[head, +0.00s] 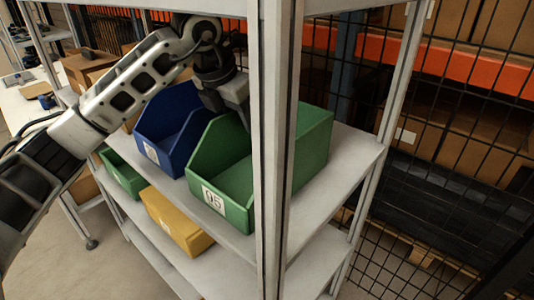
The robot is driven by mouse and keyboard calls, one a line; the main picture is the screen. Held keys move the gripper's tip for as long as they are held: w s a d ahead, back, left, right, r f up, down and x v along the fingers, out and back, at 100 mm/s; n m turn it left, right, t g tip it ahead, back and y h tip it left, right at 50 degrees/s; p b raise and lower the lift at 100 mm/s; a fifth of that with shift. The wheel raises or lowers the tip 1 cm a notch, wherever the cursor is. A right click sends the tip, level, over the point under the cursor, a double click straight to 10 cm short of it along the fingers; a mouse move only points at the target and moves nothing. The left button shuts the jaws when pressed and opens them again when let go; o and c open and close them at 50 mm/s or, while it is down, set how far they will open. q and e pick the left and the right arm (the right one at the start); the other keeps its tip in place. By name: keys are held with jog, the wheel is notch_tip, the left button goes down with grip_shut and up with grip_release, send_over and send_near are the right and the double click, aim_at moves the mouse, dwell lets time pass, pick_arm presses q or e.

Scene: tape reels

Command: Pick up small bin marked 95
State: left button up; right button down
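A green bin (237,185) stands on the upper shelf (338,165), with a white label (213,200) on its front that looks like 95, though the first digit is not sharp. The shelf post hides part of the bin. My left gripper (232,108) points down at the bin's upper rear left edge, beside the blue bin. Its fingertips overlap the green bin's rim in the picture. I cannot tell whether they touch it or are closed on its wall. My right gripper is not in view.
A blue bin (172,130) stands close left of the green one. A yellow bin (176,222) and a smaller green bin (122,173) sit lower down. An upright shelf post (277,150) stands in front. A wire mesh fence (440,150) is at the right.

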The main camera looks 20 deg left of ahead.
pick_arm(q)
jog(key=shift+w+f, duration=0.15)
jog(key=shift+f, duration=0.45)
grip_shut()
jog(key=shift+r, duration=0.1)
dwell(0.9)
